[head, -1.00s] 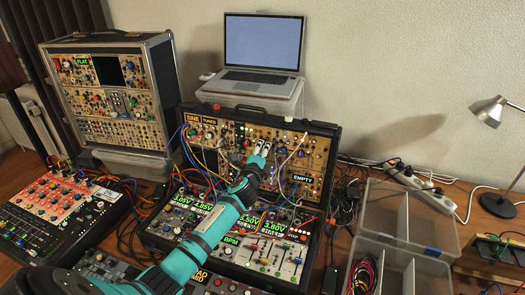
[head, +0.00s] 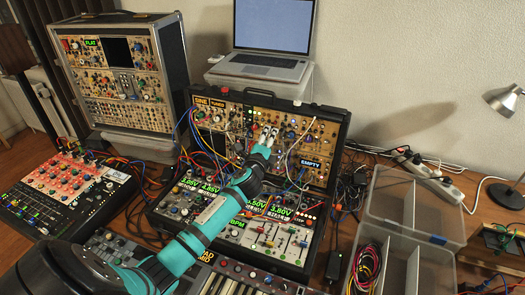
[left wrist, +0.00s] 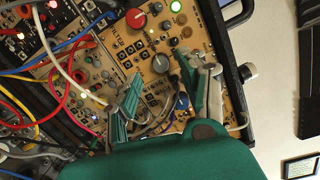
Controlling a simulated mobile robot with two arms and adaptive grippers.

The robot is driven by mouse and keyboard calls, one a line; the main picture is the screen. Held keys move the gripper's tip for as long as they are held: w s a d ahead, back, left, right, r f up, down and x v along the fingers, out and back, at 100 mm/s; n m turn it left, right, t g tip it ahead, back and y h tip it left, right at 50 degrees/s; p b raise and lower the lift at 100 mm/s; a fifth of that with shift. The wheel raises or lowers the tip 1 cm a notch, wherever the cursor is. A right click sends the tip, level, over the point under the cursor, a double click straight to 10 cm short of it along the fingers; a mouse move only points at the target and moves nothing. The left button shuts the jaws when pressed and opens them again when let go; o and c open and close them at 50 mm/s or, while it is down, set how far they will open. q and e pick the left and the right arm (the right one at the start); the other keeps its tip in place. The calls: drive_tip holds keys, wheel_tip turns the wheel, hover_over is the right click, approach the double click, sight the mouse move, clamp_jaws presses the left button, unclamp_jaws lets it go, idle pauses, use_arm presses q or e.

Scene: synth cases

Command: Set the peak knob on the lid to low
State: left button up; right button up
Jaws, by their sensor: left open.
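The lid (head: 325,147) of the open synth case stands upright, filled with tan modules, knobs and patch cables. My left gripper (head: 269,134) is open in front of the lid's middle. In the left wrist view my left gripper (left wrist: 157,66) has its two fingers apart on either side of a large grey knob (left wrist: 160,63). I cannot tell whether the fingertips touch it. A red knob (left wrist: 136,18) sits above it on the same tan panel. The lettering is too small to tell which knob is the peak knob or how it is set. My right gripper is not in view.
Patch cables (left wrist: 70,75) hang close to the left finger. A laptop (head: 270,40) stands behind the lid. A second synth case (head: 122,85) and a red-panel mixer (head: 62,190) are at left. A clear divided box (head: 412,225) is at right.

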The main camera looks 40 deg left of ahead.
use_arm(q)
drive_tip(key=v, duration=0.9)
